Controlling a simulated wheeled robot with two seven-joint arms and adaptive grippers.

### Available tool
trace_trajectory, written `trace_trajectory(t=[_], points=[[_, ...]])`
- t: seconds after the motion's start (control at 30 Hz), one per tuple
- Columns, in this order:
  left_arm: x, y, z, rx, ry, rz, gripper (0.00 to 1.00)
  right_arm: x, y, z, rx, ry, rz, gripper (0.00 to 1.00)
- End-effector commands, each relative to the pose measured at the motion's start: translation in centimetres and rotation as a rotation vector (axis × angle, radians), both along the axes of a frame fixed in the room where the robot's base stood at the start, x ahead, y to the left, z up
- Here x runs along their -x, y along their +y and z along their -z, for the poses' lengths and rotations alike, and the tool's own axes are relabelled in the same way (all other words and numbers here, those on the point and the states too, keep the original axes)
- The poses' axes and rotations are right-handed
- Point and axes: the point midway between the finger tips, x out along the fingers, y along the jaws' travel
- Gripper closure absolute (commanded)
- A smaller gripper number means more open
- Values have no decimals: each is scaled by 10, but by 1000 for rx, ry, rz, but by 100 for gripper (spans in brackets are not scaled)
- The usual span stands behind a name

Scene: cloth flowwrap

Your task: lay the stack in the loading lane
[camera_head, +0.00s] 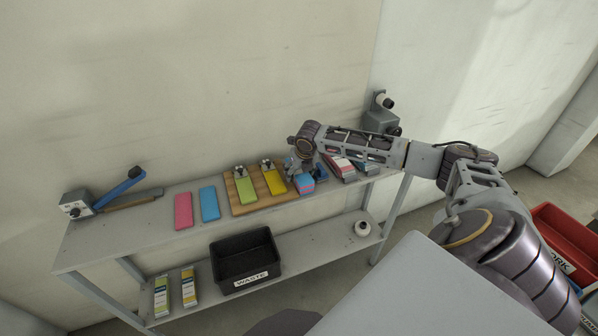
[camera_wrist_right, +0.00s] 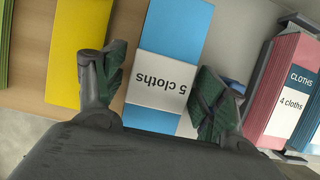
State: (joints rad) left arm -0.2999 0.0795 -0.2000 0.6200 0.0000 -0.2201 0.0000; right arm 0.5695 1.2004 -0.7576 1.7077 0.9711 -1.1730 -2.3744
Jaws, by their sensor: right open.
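A blue cloth stack (camera_wrist_right: 172,35) with a white "5 cloths" band lies between the fingers of my right gripper (camera_wrist_right: 162,62) in the right wrist view. The fingers are open, one on each side of the stack; whether they touch it is unclear. In the head view my right gripper (camera_head: 306,171) is low over the bench, beside the wooden board's right end, and partly hides the stack. A pink pack (camera_wrist_right: 292,75) labelled "CLOTHS 4 cloths" sits to the right, beside a dark upright edge. I cannot make out the loading lane clearly. My left gripper is out of view.
The wooden board (camera_head: 240,207) carries a green stack (camera_head: 246,188) and a yellow stack (camera_head: 273,180). Pink (camera_head: 183,211) and blue (camera_head: 209,204) pieces lie left of it. A lever device (camera_head: 76,206) stands at the far left. A black waste bin (camera_head: 245,262) is on the lower shelf.

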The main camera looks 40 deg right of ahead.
Motion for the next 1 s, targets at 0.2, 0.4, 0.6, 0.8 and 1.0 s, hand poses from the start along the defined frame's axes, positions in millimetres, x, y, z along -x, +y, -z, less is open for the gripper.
trace_trajectory(t=[0.2, 0.4, 0.6, 0.8, 1.0], points=[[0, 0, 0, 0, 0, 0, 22, 0, 0, 0, 0, 0, 0, 29], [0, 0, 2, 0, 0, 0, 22, 1, 1, -6, 0, -1, -1, 29], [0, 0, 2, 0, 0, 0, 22, 8, 2, -25, 1, -2, -1, 29], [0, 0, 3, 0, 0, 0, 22, 19, 5, -51, 2, -1, -1, 29], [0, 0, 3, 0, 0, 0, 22, 29, 9, -78, 1, -2, -1, 29]])
